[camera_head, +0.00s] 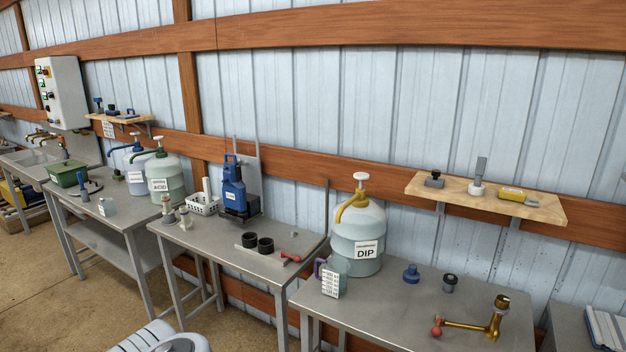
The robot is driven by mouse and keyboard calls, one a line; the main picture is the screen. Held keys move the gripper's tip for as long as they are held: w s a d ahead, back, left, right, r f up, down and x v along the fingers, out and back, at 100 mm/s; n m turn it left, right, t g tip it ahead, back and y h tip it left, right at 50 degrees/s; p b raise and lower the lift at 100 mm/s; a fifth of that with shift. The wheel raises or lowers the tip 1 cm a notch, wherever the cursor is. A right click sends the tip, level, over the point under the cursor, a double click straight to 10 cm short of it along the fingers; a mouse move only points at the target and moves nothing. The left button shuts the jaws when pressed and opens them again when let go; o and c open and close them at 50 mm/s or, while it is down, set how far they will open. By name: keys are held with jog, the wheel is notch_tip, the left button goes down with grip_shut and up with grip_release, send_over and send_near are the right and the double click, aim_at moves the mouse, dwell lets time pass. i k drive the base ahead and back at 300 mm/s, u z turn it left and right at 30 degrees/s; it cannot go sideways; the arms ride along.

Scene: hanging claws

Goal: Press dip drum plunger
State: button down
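The dip drum (345,230) is a pale grey-green rounded container with a white label reading DIP. It stands upright on the right-hand metal table, towards its back left. A yellow pump with a curved spout (346,207) sits on its top. The white plunger (360,177) stands up above the yellow pump collar.
A wooden shelf (540,207) with small tools hangs to the drum's right. A blue knob-topped piece (411,274), a dark-topped piece (449,283) and a brass fitting (495,315) stand on the table. The middle table (225,250) holds a blue machine (233,188). Floor is open at lower left.

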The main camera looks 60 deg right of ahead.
aim_at(361, 177)
jog(key=i, duration=1.85)
jog(key=z, duration=0.8)
jog(key=i, duration=0.8)
jog(key=z, duration=1.5)
jog(key=i, duration=0.6)
jog(key=z, duration=0.6)
